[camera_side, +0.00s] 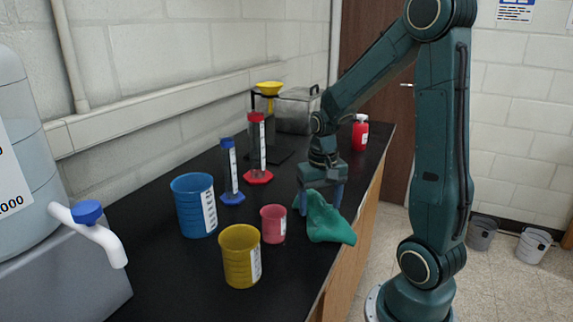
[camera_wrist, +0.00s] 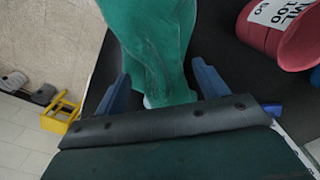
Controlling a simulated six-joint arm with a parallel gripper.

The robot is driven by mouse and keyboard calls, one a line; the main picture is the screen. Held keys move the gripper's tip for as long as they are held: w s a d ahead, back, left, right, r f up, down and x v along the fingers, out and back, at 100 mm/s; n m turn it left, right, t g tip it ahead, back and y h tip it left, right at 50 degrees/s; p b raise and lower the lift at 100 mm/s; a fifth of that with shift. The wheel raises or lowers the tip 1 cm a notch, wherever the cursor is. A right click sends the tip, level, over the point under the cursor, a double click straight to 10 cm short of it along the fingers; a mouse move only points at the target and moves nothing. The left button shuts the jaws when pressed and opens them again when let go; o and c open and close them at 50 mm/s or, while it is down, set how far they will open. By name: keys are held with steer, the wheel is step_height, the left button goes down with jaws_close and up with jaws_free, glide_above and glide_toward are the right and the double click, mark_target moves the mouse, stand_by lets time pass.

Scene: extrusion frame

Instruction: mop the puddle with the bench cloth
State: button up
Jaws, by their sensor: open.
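The bench cloth (camera_side: 328,219) is a crumpled green cloth on the black bench top near its front edge. In the wrist view the cloth (camera_wrist: 155,45) runs down between the two blue fingers. My gripper (camera_side: 320,203) is low at the cloth, with its fingers apart on either side of part of it. In the wrist view my gripper (camera_wrist: 160,88) shows open, with gaps between the fingers and the cloth. I cannot make out a puddle in either view.
A red beaker (camera_side: 273,224) stands just left of the cloth. A yellow beaker (camera_side: 240,256), a blue beaker (camera_side: 194,205) and blue (camera_side: 231,172) and red (camera_side: 258,148) cylinders stand further left. A red bottle (camera_side: 360,132) stands behind my gripper. The bench's front edge is close.

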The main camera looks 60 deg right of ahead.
steer(key=shift+f, duration=0.25)
steer(key=shift+f, duration=0.75)
jaws_close()
